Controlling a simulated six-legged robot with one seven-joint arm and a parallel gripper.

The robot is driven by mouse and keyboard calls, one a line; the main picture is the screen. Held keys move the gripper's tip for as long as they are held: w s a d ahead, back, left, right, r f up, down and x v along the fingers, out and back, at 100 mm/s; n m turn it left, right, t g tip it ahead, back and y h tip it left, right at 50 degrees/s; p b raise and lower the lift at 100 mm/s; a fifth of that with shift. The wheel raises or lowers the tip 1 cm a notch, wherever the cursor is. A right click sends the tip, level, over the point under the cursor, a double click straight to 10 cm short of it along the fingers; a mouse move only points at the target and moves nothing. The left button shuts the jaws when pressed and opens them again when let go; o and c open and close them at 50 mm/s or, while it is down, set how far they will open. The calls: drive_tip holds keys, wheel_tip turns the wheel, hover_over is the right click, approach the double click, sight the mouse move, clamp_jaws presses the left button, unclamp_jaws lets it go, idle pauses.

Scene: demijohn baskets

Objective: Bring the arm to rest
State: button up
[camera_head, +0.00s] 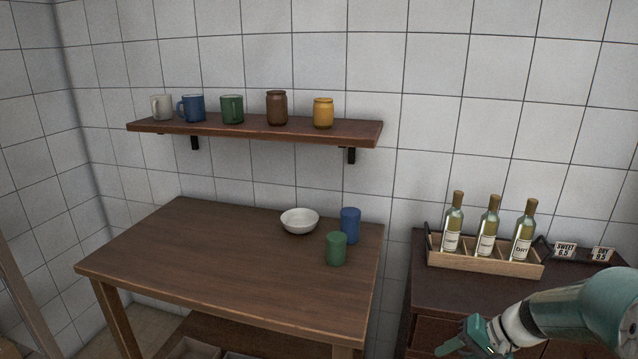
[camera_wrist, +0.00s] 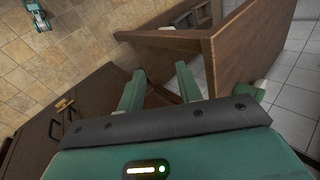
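My gripper (camera_head: 464,343) is at the lower right of the head view, in front of the dark cabinet and pointing down to the left. In the wrist view its two green fingers (camera_wrist: 158,88) stand apart with nothing held between them. The gripper is open and empty. My forearm enters from the right edge of the head view.
The wooden table (camera_head: 200,255) holds a white bowl (camera_head: 299,221), a blue cup (camera_head: 350,224) and a green cup (camera_head: 336,249). The dark cabinet (camera_head: 420,290) carries a crate (camera_head: 480,261) of three bottles and two small signs. A wall shelf (camera_head: 250,128) holds mugs and jars.

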drive_tip(key=s+a+r+n+t+h, duration=0.2)
drive_tip(key=s+a+r+n+h, duration=0.3)
drive_tip(key=s+a+r, duration=0.9)
drive_tip(key=s+r+h, duration=0.2)
drive_tip(key=s, duration=0.1)
drive_tip(key=shift+s+t, duration=0.3)
drive_tip(key=shift+d, duration=0.2)
